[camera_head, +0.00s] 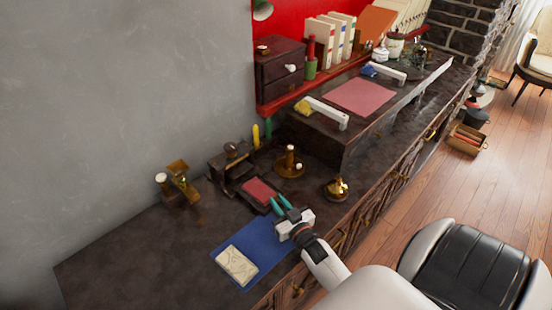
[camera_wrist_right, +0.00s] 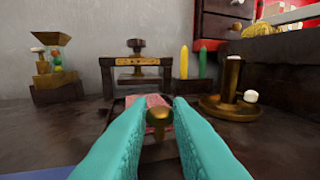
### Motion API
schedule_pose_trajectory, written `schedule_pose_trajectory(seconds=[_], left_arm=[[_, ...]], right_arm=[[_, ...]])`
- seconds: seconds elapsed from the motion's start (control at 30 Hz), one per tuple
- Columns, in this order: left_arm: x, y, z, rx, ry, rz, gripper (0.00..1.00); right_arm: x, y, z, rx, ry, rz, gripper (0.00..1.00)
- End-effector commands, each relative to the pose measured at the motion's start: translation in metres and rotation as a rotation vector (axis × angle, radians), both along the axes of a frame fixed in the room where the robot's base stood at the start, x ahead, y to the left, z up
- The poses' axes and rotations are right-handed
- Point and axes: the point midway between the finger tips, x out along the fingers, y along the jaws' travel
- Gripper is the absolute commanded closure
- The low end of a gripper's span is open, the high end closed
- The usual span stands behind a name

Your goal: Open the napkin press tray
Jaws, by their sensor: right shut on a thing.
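The napkin press (camera_head: 230,163) is a dark frame with a screw knob on top, on the counter by the wall. It also shows in the wrist view (camera_wrist_right: 136,62). Its dark tray (camera_head: 249,201) sticks out from the front, with a red napkin (camera_head: 262,189) lying in it. In the wrist view, a round brass knob (camera_wrist_right: 160,115) is at the tray's front, with the napkin (camera_wrist_right: 150,100) behind it. My right gripper (camera_head: 280,204), with teal fingers, is shut on the brass knob (camera_wrist_right: 165,112). My left gripper is in neither view.
A blue mat (camera_head: 262,240) with a patterned pale block (camera_head: 236,265) lies in front of the tray. A brass-and-wood stand (camera_head: 289,165) and a brass bell (camera_head: 337,190) stand to the right. A small brass grinder-like item (camera_head: 178,182) stands left. The counter's left end is clear.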

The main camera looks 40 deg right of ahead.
Motion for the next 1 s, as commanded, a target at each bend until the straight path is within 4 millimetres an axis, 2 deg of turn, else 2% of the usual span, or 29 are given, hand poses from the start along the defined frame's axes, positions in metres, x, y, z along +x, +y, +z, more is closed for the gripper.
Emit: schedule_pose_trajectory(seconds=[0.03,0.07,0.2,0.47,0.57,0.67,1.0], left_arm=[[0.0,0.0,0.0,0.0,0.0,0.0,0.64],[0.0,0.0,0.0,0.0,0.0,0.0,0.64],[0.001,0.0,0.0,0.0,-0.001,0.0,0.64],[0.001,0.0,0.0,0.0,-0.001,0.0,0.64],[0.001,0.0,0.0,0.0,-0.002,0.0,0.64],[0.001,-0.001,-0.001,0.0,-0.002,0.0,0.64],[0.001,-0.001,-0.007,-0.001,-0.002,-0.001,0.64]], right_arm=[[-0.003,0.0,-0.004,0.001,0.008,-0.001,1.0],[-0.003,0.0,-0.004,0.001,0.008,-0.001,0.8],[-0.002,0.0,-0.003,0.0,0.007,0.0,0.6],[-0.002,0.0,-0.002,0.0,0.005,0.0,0.6],[-0.007,0.001,-0.002,0.0,0.005,0.0,0.6],[-0.021,0.004,-0.003,0.0,0.007,0.0,0.6],[-0.092,0.016,-0.004,0.0,0.008,-0.001,0.6]])
